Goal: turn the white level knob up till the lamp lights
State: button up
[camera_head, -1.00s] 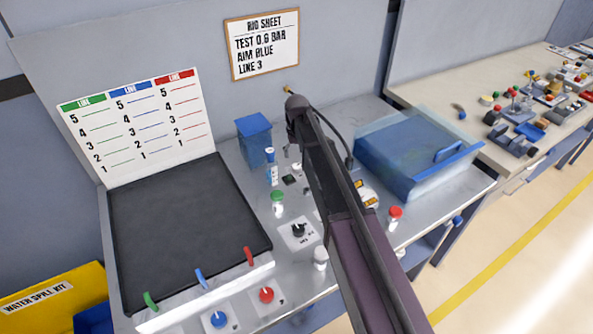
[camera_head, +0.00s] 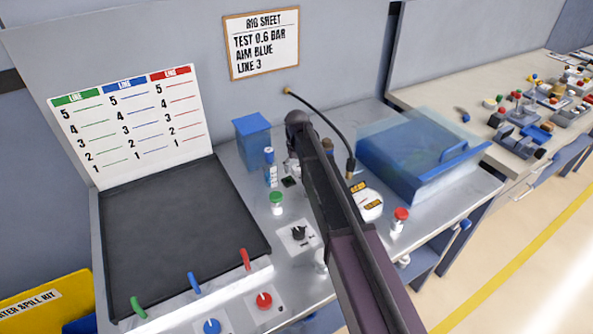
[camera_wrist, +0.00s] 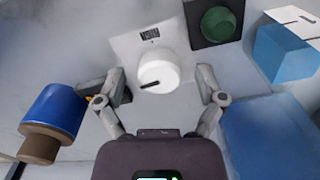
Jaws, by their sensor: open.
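The white level knob (camera_wrist: 158,72) sits on a pale plate (camera_wrist: 126,45) in the wrist view, with a black pointer line on its face and a "HIGH" label beyond it. My gripper (camera_wrist: 160,82) is open, with one finger on each side of the knob. Gaps show between knob and fingers, and I cannot tell the height of the fingertips over the knob. A dark green lamp (camera_wrist: 217,24) in a black square mount is up and right of the knob; it looks unlit. The lamp also shows small in the head view (camera_head: 289,181). My arm hides the knob there.
A blue box (camera_wrist: 284,52) stands at right. In the head view, a blue lidded tank (camera_head: 420,155), green-capped bottle (camera_head: 277,203), black knob (camera_head: 299,233) and hose (camera_head: 325,118) surround my arm.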

jog(key=shift+c, duration=0.2)
jog(key=c, duration=1.1)
jog(key=shift+m, duration=1.6)
jog(key=o, duration=1.1)
jog(key=shift+o, duration=0.2)
